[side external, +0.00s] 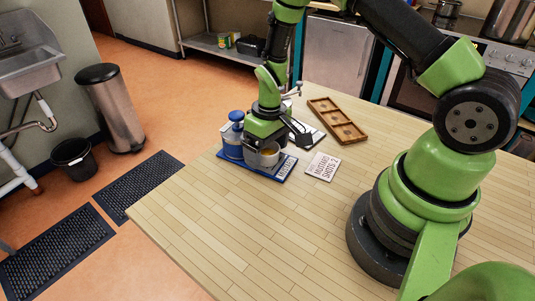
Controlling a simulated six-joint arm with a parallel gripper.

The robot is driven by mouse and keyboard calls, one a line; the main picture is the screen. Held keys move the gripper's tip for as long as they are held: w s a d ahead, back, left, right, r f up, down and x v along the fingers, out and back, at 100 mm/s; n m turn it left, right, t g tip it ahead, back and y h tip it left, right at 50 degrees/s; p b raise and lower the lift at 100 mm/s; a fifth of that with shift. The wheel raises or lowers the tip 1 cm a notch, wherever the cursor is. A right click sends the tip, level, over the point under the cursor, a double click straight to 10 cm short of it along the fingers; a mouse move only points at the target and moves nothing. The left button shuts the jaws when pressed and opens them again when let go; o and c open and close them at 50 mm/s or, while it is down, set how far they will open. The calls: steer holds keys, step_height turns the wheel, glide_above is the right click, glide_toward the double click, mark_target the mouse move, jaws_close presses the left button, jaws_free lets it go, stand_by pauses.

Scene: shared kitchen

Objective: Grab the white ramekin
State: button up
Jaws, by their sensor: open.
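The white ramekin (265,161) stands near the table's far-left corner, on a blue-edged book or board (274,175). It looks pale grey-white, and my gripper hides its upper and rear parts. My gripper (272,146) points down directly over and around the ramekin. Its dark jaws are open, with one finger at the ramekin's left and the other reaching out to the right. I cannot tell whether either finger touches the ramekin.
A blue-lidded jar (235,137) stands close to the ramekin's left. A lettered white card (323,166) lies to the right, and a wooden compartment tray (337,120) lies behind it. The table (235,225) is clear in front.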

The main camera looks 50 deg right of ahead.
steer(key=shift+c, duration=0.4)
steer(key=c, duration=1)
